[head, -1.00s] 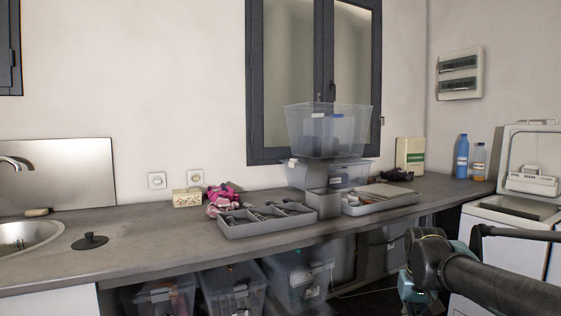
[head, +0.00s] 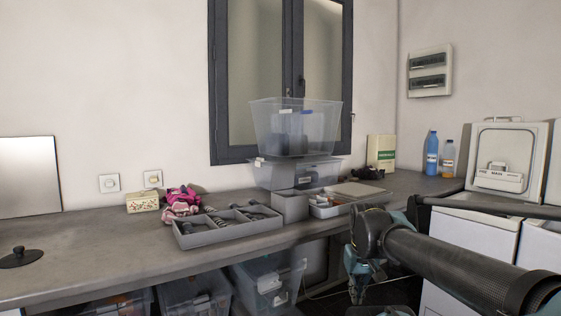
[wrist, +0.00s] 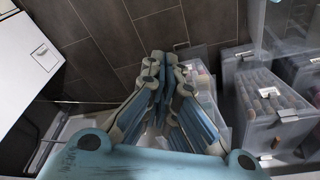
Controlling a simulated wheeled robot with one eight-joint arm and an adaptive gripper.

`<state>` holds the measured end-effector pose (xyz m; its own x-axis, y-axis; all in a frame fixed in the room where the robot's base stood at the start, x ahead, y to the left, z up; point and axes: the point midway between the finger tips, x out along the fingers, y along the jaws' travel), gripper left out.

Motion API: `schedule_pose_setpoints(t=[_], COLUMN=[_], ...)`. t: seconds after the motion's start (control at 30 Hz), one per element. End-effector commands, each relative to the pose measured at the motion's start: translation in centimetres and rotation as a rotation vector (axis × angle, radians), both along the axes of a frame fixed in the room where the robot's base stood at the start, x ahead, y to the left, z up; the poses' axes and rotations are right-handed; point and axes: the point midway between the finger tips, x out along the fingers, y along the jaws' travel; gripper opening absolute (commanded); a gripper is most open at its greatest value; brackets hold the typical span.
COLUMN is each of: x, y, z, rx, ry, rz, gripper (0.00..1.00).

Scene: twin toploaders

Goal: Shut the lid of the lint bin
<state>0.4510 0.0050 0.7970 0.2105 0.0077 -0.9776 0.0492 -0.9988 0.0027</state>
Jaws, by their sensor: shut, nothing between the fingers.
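No part is clearly readable as the lint bin. At the right of the head view a white top-loading machine (head: 466,240) has a lid (head: 508,140) standing upright. A small white labelled unit (head: 500,178) sits in front of that lid; I cannot tell if it is the lint bin. A second machine (head: 541,255) is cut off at the right edge. My gripper shows in the wrist view (wrist: 165,62), its fingers shut and empty. It is low, in front of the counter and left of the machines, apart from them. My arm hides part of the machine fronts.
The long grey counter (head: 110,245) carries a divided grey tray (head: 228,232), stacked clear boxes (head: 295,130) and bottles (head: 432,155). Clear bins (head: 268,280) stand under it. The wrist view shows bins (wrist: 275,100) at right and a white surface (wrist: 25,55) at left.

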Motion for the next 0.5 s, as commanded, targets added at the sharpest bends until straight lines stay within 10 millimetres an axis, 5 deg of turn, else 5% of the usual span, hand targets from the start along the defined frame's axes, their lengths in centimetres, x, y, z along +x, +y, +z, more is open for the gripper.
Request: schedule_pose_setpoints(t=[0.5], x=[17.7], y=[7.1], z=[22.2], rx=[0.032], ry=[-0.105], rz=[0.216], gripper=[0.0])
